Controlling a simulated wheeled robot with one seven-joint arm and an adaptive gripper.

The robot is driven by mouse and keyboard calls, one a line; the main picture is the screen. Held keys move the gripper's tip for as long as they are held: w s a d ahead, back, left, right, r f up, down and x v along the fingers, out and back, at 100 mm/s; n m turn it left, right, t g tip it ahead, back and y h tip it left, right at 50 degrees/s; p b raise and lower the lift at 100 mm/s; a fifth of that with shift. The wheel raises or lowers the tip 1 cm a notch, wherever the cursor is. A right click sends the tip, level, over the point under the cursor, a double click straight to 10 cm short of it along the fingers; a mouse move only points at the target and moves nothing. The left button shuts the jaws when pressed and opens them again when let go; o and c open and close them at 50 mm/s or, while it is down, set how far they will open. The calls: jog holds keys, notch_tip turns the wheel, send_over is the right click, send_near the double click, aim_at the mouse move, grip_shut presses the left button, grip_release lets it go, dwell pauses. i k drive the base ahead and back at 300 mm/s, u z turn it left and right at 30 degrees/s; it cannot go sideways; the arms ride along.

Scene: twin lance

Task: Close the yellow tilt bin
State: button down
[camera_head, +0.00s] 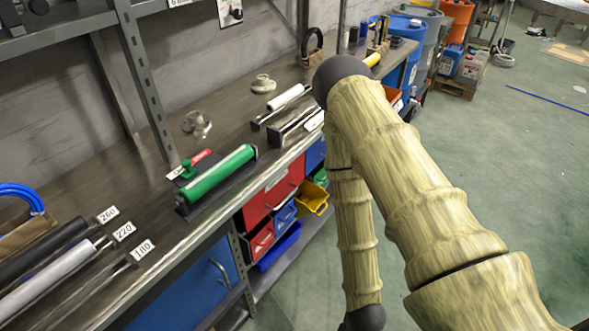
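The yellow tilt bin (318,207) is under the front edge of the workbench, near the middle of the picture. It sticks out from the rack and looks tilted open, with its inside partly visible from above. My arm hangs just to the right of the bin, its lower link running down to the bottom edge. My gripper is out of the picture, so its state does not show.
A blue bin (283,216), a red bin (262,241) and a red drawer front (273,196) are left of the yellow bin. The workbench (75,195) carries a green roller (219,173) and rods. Green floor (480,165) is clear at right.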

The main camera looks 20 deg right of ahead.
aim_at(309, 196)
jog(key=u, duration=1)
jog(key=k, duration=1.1)
jog(key=z, duration=1.2)
jog(key=i, duration=0.5)
jog(key=z, duration=0.05)
